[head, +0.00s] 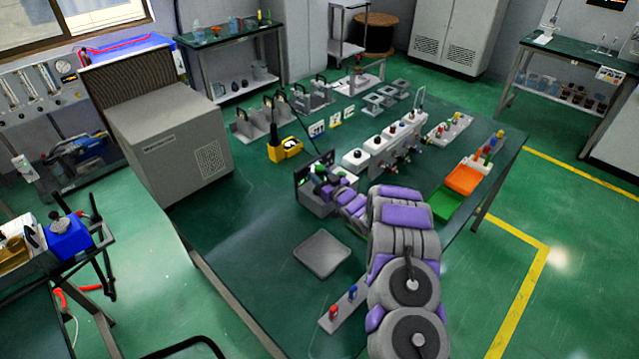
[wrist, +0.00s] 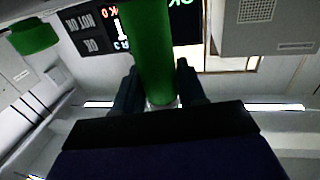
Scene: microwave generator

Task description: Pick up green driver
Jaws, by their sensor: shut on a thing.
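The green driver (wrist: 150,45) shows in the wrist view as a thick green handle running up from between the two dark fingers of my gripper (wrist: 157,80). The fingers are shut on it, one on each side. In the head view my gripper (head: 322,180) is at the middle of the green table, beside a small dark stand (head: 312,201). Small green parts show around the fingers there. The driver's tip and its contact with the stand cannot be made out.
A grey square tray (head: 322,254) lies front of the stand. A white switch box (head: 385,143), an orange bin (head: 463,180) and a green bin (head: 444,205) lie to the right. A yellow device (head: 285,149) stands behind. The left front of the table is clear.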

